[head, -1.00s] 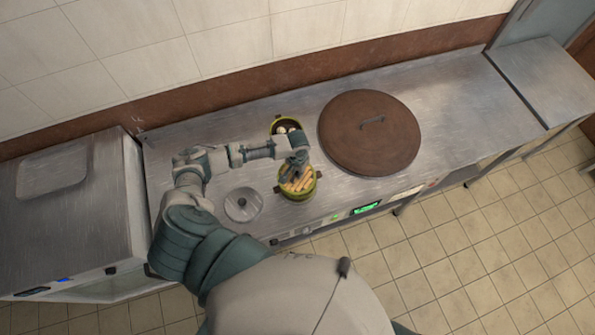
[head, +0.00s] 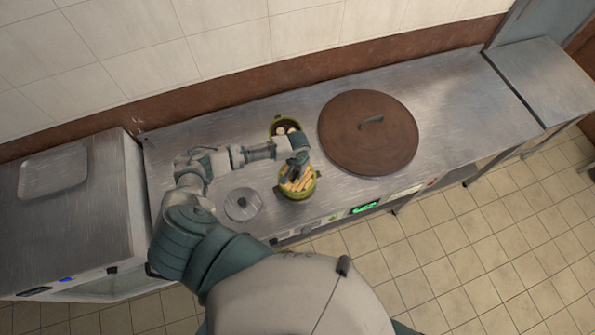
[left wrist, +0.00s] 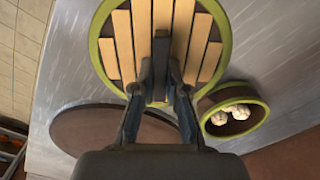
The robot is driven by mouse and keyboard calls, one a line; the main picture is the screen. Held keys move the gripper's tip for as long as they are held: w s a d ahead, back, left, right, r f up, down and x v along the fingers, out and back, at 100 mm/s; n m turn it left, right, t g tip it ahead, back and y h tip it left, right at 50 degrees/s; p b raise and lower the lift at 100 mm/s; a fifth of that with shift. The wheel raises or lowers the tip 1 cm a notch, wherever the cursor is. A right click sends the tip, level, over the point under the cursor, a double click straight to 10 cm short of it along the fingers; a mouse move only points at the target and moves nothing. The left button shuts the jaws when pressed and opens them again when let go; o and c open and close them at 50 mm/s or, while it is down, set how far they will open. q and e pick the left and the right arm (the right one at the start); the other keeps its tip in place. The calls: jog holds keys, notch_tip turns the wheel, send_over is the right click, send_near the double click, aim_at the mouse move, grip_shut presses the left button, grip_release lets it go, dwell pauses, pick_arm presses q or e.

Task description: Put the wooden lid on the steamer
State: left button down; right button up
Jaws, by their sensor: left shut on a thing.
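The wooden lid (head: 301,188) is round, with pale slats and a green rim. It also shows in the left wrist view (left wrist: 124,40). My left gripper (head: 295,171) is over it, shut on its dark handle bar, seen between the fingertips in the left wrist view (left wrist: 160,82). I cannot tell whether the lid is clear of the surface below. The steamer (head: 276,122), green-rimmed and round with pale buns inside, stands open just behind, partly hidden by my left arm. It also shows in the left wrist view (left wrist: 203,106). My right gripper is not in view.
A large brown round cover (head: 350,137) with a handle lies right of the steamer. A small round metal lid (head: 242,205) is to the left. The steel counter (head: 455,100) is clear at the right. A steel cabinet (head: 95,215) stands at the left.

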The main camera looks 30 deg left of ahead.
pick_arm(q)
jog(key=shift+f+b, duration=0.45)
jog(key=shift+f, duration=0.65)
jog(key=c, duration=1.5)
grip_release()
notch_tip(320, 180, up, 3)
jog(key=p, duration=0.2)
jog(key=shift+r+p, duration=0.2)
jog(key=shift+p, duration=0.2)
jog(key=shift+r, duration=3.85)
